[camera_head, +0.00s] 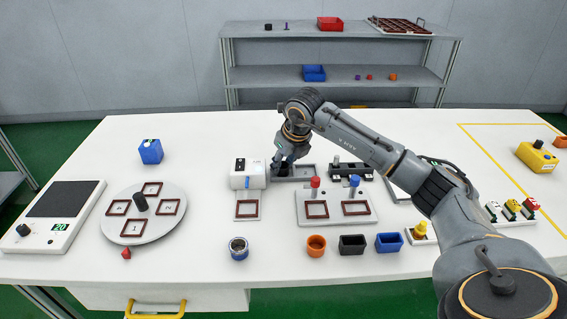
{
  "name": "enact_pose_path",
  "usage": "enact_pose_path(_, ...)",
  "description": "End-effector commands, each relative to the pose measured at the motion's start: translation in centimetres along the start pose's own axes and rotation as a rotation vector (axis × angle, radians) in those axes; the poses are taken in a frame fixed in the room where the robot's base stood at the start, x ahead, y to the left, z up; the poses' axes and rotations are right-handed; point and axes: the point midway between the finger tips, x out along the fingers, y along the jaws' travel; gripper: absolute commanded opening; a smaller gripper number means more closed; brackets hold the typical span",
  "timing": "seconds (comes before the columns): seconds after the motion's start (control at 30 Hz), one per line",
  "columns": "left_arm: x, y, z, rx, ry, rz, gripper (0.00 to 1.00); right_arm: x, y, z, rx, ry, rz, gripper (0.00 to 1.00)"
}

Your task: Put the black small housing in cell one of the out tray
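A black open-topped housing (352,245) stands upright at the front of the table, between an orange round cup (316,246) and a blue housing (389,243). My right gripper (283,164) points down well behind it, over the left end of a grey channel (300,171), beside a white block-shaped device (246,173). Its fingers are dark and small here, so their opening and anything between them are unclear. No tray is readably marked as the out tray; a brown tray with cells (400,26) lies on the top shelf. My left gripper is out of view.
A round plate with brown frames (120,225) and a scale (50,207) stand at left. A metal-rimmed blue cup (238,248) is at front. A plate with red and blue knobs (336,209) lies mid-table. My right arm crosses the right side.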

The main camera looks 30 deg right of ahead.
Motion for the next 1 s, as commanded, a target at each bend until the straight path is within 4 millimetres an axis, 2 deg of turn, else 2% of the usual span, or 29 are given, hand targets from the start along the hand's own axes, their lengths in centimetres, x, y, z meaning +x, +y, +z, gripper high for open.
enact_pose_path(0.03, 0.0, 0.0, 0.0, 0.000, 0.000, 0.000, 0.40, 0.0, 0.0, 0.0, 0.000, 0.001, 0.000, 0.43)
enact_pose_path(0.1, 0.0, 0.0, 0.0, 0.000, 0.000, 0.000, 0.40, 0.0, 0.0, 0.0, 0.000, 0.001, 0.000, 0.57)
enact_pose_path(0.37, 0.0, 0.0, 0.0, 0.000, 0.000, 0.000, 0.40, 0.0, 0.0, 0.0, 0.000, 0.001, 0.000, 0.58)
enact_pose_path(0.53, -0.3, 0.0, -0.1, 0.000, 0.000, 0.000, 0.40, -0.8, -0.1, 0.2, 0.000, -0.001, -0.001, 0.58)
enact_pose_path(0.67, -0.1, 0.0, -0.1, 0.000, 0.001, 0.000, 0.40, -3.0, -0.1, 0.2, -0.001, -0.004, -0.002, 0.58)
enact_pose_path(1.0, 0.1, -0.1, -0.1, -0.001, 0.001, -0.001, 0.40, -10.1, -0.1, 0.2, 0.000, -0.003, -0.001, 0.58)
